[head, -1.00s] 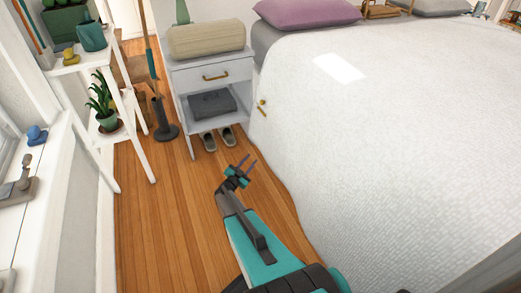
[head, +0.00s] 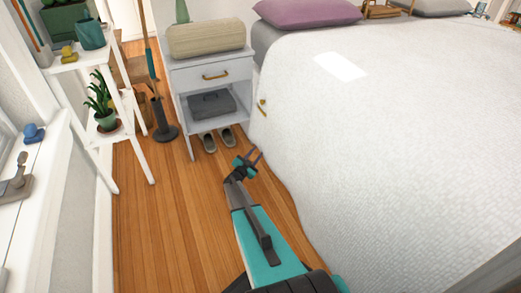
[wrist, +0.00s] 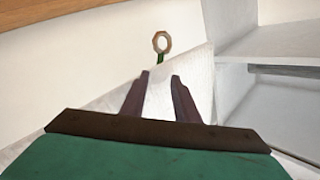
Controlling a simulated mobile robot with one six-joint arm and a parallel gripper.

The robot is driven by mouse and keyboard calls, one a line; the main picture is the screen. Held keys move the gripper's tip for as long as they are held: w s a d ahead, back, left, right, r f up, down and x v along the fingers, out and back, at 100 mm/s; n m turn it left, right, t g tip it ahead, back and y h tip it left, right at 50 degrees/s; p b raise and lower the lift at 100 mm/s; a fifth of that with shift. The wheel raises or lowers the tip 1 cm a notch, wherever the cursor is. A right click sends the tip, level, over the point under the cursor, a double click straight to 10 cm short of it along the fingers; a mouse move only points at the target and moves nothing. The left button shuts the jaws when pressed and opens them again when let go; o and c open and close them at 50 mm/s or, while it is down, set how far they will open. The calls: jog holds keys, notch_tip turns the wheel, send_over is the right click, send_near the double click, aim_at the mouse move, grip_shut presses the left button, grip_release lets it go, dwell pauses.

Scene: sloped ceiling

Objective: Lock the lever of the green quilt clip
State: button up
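A small clip (wrist: 160,58) with a green stem and a tan ring at its top shows beyond the fingertips in the wrist view. In the head view a small gold-coloured piece (head: 262,107) sits at the quilt's near left edge and looks like the same clip; its green part and lever position are too small to tell. The white quilt (head: 390,130) covers the bed and hangs down its side. My gripper (head: 256,157) is open and empty, below and apart from the clip, close to the quilt. Its two dark fingers (wrist: 160,75) stand apart in the wrist view.
A white nightstand (head: 184,93) with a drawer and an open shelf stands left of the bed. Shoes (head: 218,140) lie under it. A plant stand (head: 130,125) is at the left. The wooden floor (head: 165,220) between stand and bed is clear.

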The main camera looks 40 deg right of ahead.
jog(key=shift+b+x, duration=0.9)
jog(key=shift+x, duration=2.25)
